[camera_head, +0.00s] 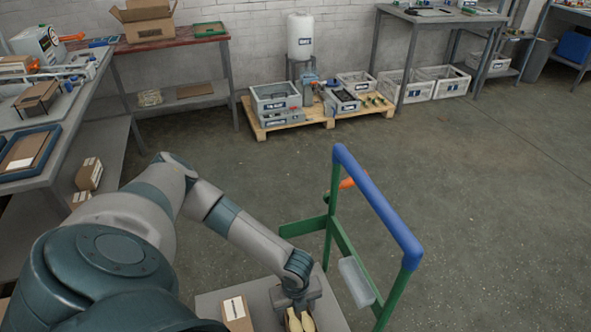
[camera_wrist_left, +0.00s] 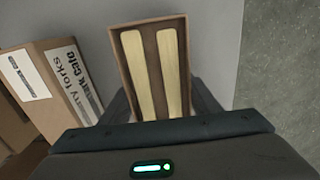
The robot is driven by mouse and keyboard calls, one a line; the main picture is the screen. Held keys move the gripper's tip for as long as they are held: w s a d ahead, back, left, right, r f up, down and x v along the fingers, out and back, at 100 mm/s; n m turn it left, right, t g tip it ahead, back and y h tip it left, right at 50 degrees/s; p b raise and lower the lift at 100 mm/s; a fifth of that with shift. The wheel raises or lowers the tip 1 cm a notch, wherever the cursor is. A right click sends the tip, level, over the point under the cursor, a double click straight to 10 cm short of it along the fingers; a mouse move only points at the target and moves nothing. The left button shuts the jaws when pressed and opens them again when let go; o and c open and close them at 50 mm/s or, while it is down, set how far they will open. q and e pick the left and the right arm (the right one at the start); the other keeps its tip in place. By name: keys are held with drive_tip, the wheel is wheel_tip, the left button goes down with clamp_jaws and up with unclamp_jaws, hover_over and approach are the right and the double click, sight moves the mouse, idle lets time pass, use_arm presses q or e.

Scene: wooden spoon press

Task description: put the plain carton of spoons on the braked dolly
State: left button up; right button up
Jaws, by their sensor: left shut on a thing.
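An open brown carton (camera_head: 291,321) with two pale wooden spoons in it is at the bottom of the head view. In the left wrist view the carton (camera_wrist_left: 119,69) is plain on the sides that show. My left gripper (camera_head: 298,309) is shut on it, with a finger on either side in the wrist view (camera_wrist_left: 160,104). The carton is over the grey deck (camera_head: 262,291) of the dolly, which has a green frame and blue handle (camera_head: 380,205). I cannot tell whether the carton touches the deck. My right gripper is out of view.
A labelled carton of forks (camera_head: 236,312) stands on the deck, left of the spoons; it also shows in the left wrist view (camera_wrist_left: 55,85). A clear plastic holder (camera_head: 357,281) hangs on the dolly frame. A workbench (camera_head: 75,120) is at left. The floor at right is clear.

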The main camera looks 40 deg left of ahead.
use_arm(q)
drive_tip(key=shift+f, duration=0.4)
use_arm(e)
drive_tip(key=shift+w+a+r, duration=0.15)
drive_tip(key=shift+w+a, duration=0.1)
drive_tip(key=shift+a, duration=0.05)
use_arm(q)
drive_tip(key=shift+f, duration=0.15)
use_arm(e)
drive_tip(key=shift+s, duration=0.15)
use_arm(q)
drive_tip(key=o, duration=1.3)
drive_tip(key=shift+c, duration=0.2)
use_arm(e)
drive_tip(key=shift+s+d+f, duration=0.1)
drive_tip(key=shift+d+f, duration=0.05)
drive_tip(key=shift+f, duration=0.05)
use_arm(q)
wheel_tip(320, 180, up, 4)
drive_tip(key=shift+r+p, duration=0.1)
drive_tip(key=shift+p, duration=0.25)
wheel_tip(320, 180, up, 8)
drive_tip(key=shift+r+p, duration=0.1)
drive_tip(key=shift+p, duration=0.45)
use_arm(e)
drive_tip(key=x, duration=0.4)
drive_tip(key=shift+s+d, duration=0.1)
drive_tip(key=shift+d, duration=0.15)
